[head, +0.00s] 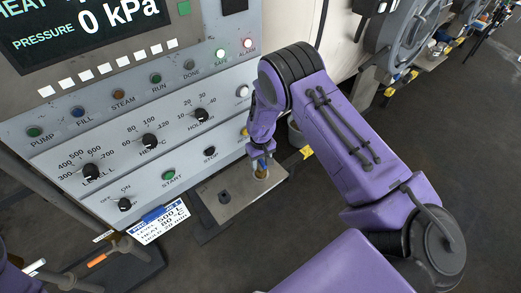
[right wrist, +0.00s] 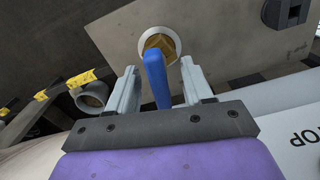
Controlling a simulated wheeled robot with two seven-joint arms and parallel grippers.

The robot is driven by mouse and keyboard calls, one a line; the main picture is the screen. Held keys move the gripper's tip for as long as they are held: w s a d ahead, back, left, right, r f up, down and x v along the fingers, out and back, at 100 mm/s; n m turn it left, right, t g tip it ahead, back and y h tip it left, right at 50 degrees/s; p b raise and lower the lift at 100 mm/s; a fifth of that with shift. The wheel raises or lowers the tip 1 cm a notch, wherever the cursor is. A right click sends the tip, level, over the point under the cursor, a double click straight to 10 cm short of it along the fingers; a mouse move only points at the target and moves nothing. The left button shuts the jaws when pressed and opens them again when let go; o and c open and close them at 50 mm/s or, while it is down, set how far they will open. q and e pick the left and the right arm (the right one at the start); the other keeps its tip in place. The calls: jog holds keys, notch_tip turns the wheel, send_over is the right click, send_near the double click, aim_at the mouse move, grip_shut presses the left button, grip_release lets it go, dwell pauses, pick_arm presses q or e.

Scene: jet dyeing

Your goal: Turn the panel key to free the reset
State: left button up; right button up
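A blue key (right wrist: 155,80) stands in a round brass lock with a pale ring (right wrist: 158,45) on a metal plate. In the head view the key (head: 262,163) and lock show below the control panel (head: 130,130). My right gripper (right wrist: 160,90) is open, with one finger on each side of the key. Gaps show between the key and both fingers. In the head view my right gripper (head: 262,155) partly hides the key. I cannot identify the reset for sure. My left gripper is not in view.
A dark fitting (head: 224,197) sits on the metal plate (head: 240,205) left of the lock. The panel carries several knobs, lamps and buttons, and a lit SAFE lamp (head: 220,54). A paper card (head: 158,222) hangs at its lower edge.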

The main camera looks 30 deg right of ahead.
notch_tip(320, 180, up, 10)
jog(key=b, duration=0.2)
jog(key=shift+b, duration=0.3)
jog(key=shift+r, duration=0.3)
jog(key=s+a+f+m+t+h, duration=0.1)
jog(key=s+f+m, duration=0.2)
jog(key=s+f, duration=1.2)
jog(key=s+a+f+m+t+h, duration=0.1)
jog(key=s+f+m+t+h, duration=0.1)
jog(key=s, duration=1.4)
notch_tip(320, 180, down, 9)
jog(key=b, duration=0.8)
jog(key=shift+w+r+m+b, duration=0.15)
jog(key=shift+w+m+b, duration=0.15)
jog(key=shift+w+b, duration=0.1)
jog(key=shift+d, duration=0.1)
